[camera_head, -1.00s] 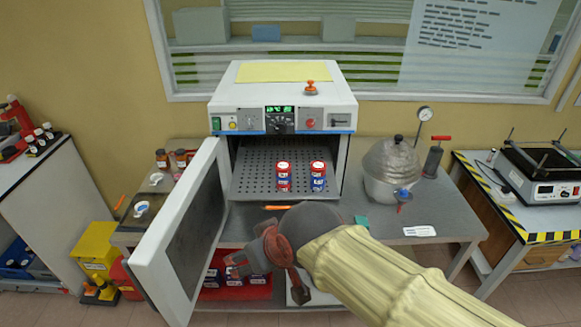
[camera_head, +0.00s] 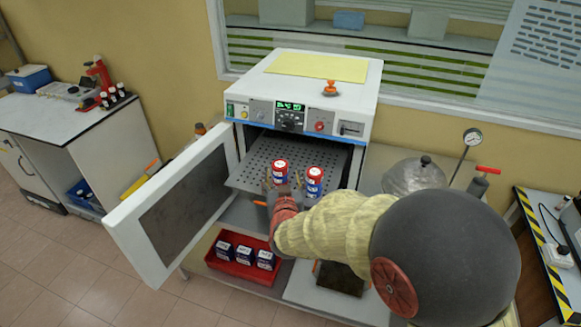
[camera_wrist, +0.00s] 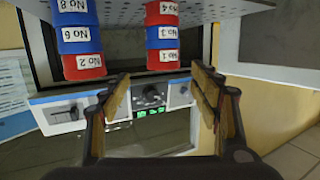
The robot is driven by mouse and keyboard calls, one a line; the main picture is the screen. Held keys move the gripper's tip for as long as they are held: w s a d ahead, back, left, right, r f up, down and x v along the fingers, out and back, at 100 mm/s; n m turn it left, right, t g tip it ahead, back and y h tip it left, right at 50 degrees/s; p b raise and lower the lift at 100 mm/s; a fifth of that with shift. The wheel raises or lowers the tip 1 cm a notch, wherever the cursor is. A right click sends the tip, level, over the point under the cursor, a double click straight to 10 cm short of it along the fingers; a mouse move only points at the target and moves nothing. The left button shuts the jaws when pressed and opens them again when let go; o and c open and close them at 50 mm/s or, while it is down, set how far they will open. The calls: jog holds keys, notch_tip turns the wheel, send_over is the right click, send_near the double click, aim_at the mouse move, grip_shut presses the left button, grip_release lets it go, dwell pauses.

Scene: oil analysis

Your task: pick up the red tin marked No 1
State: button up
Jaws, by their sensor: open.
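The red tin marked No 1 (camera_wrist: 162,58) is in the wrist view, which is upside down, so this tin is the top of its stack. A blue tin marked No 3 (camera_wrist: 161,34) and a red tin marked No 4 (camera_wrist: 161,12) are beneath it. In the head view the No 1 tin (camera_head: 280,166) tops the left stack on the perforated oven shelf (camera_head: 247,174). My gripper (camera_wrist: 163,90) is open and empty, fingers spread wider than the tin, which shows just beyond the fingertips. In the head view my gripper (camera_head: 283,186) is in front of that stack, partly hiding it.
The second stack, topped by a red tin marked No 2 (camera_wrist: 82,66), stands close beside it. The oven (camera_head: 300,95) has its door (camera_head: 180,210) swung open to the left. A red tray (camera_head: 262,272) with several tins is below. A silver pot (camera_head: 412,176) stands right.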

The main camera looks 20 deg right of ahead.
aim_at(280, 168)
jog(key=x, duration=0.5)
jog(key=b+x, duration=0.1)
jog(key=x, duration=0.1)
jog(key=shift+w+a+f, duration=0.1)
jog(key=shift+w+a, duration=0.15)
jog(key=shift+w, duration=0.05)
jog(key=c, duration=1.1)
jog(key=shift+c, duration=0.9)
